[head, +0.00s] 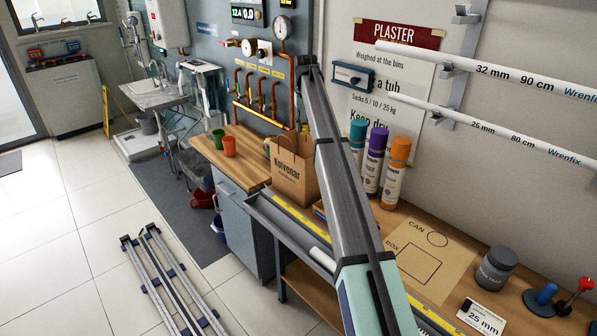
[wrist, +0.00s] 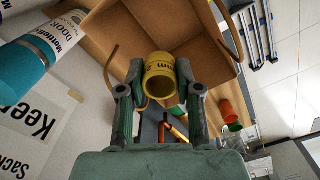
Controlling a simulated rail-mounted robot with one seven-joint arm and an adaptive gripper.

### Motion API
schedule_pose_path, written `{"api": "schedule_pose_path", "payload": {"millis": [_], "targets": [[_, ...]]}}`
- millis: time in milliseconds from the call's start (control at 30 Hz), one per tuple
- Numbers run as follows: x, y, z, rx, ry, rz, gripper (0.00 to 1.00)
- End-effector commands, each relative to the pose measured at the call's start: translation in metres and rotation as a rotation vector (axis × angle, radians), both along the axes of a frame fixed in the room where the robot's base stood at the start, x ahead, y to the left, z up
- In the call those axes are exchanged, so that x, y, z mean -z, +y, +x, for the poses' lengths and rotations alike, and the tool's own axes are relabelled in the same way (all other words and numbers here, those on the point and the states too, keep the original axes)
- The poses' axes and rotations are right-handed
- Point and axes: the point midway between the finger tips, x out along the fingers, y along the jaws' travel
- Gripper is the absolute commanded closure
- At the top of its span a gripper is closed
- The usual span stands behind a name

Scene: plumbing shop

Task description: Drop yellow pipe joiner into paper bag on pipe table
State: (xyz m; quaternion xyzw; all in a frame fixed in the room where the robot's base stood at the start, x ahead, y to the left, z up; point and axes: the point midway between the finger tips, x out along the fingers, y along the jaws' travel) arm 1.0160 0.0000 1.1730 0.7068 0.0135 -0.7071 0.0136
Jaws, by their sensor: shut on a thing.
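The yellow pipe joiner (wrist: 160,78), a short hollow ring with dark lettering, sits between the fingertips of my gripper (wrist: 160,92) in the wrist view. My gripper is shut on it. The brown paper bag (head: 288,178), printed "Kolvenar", stands upright at the far end of the pipe table (head: 397,215) in the head view. Its open mouth and inner walls show in the wrist view (wrist: 172,22), just past the joiner, which overlaps the bag's rim in the picture. I cannot tell whether the joiner is over the opening.
Teal (head: 357,140), purple (head: 375,158) and orange (head: 396,172) tubes stand close to the bag's right. Green (head: 218,138) and orange (head: 230,146) cups stand on the counter to its left. A grey can (head: 496,268) stands on the near table.

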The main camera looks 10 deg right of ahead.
Motion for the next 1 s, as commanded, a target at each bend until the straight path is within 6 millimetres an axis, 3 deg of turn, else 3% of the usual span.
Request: {"api": "schedule_pose_path", "payload": {"millis": [233, 267, 300, 333, 733, 1000], "targets": [[0.000, 0.000, 0.000, 0.000, 0.000, 0.000, 0.83], [0.000, 0.000, 0.000, 0.000, 0.000, 0.000, 0.59], [0.000, 0.000, 0.000, 0.000, 0.000, 0.000, 0.45], [0.000, 0.000, 0.000, 0.000, 0.000, 0.000, 0.37], [-0.004, 0.000, 0.001, 0.000, -0.001, 0.000, 0.37], [-0.041, 0.000, 0.002, 0.000, -0.002, 0.000, 0.37]]}}
